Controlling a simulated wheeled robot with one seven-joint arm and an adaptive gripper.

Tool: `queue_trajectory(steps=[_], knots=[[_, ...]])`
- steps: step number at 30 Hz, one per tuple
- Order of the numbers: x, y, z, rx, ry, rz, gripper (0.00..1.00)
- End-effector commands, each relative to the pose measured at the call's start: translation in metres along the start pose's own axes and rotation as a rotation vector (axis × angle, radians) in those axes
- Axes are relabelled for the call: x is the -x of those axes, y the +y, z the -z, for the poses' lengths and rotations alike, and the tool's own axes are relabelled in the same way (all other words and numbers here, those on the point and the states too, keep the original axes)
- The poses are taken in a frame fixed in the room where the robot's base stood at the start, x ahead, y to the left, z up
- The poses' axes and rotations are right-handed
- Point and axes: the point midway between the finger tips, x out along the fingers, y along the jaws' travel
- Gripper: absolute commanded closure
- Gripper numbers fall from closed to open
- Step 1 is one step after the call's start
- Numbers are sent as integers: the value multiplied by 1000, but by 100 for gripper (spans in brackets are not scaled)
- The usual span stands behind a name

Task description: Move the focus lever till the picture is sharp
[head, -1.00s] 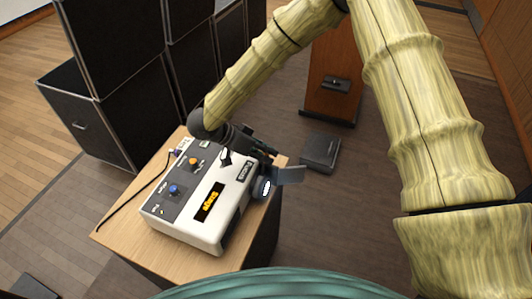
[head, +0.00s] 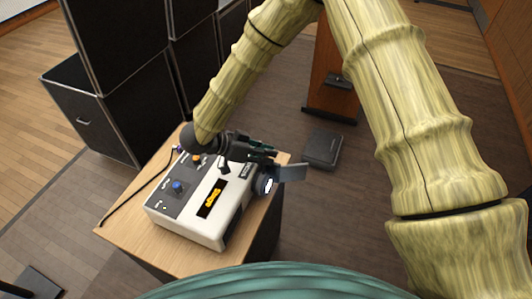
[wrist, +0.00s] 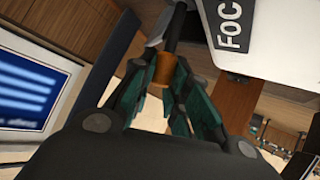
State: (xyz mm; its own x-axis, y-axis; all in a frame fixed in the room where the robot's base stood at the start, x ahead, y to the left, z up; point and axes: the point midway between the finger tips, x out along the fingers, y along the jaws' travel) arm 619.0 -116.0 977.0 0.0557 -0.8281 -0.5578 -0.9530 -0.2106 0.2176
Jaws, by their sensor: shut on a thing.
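A white projector box (head: 190,232) sits on a wooden table, with a lit orange display (head: 212,199) and a lens (head: 265,185) on its right side. The wrist view shows its "FOC…" label (wrist: 232,30). My gripper (head: 263,152) is at the far right edge of the box, beside the label. In the wrist view my gripper (wrist: 165,72) has its teal fingers shut around the focus lever (wrist: 164,66), a dark rod with a copper-coloured band. The lever's base is hidden. A screen (wrist: 30,88) at the left shows blurred white bars on blue.
A blue knob (head: 178,187) and an orange knob (head: 196,158) stand on the panel near my arm. A grey flap (head: 291,172) juts out by the lens. Black cases (head: 95,115) stand behind the table (head: 125,235). A dark box (head: 322,150) lies on the floor.

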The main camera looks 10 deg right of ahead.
Motion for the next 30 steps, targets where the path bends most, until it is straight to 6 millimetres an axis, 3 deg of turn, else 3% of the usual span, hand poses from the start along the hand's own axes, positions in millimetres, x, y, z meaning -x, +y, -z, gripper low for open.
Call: queue_trajectory(steps=[1,2,3,12,17,30], knots=[[0,0,-1,1,-2,0,100],[0,0,-1,1,-2,0,78],[0,0,-1,1,-2,0,73],[0,0,0,1,-1,0,73],[10,0,0,1,-1,1,73],[86,-1,-1,1,-1,2,73]])
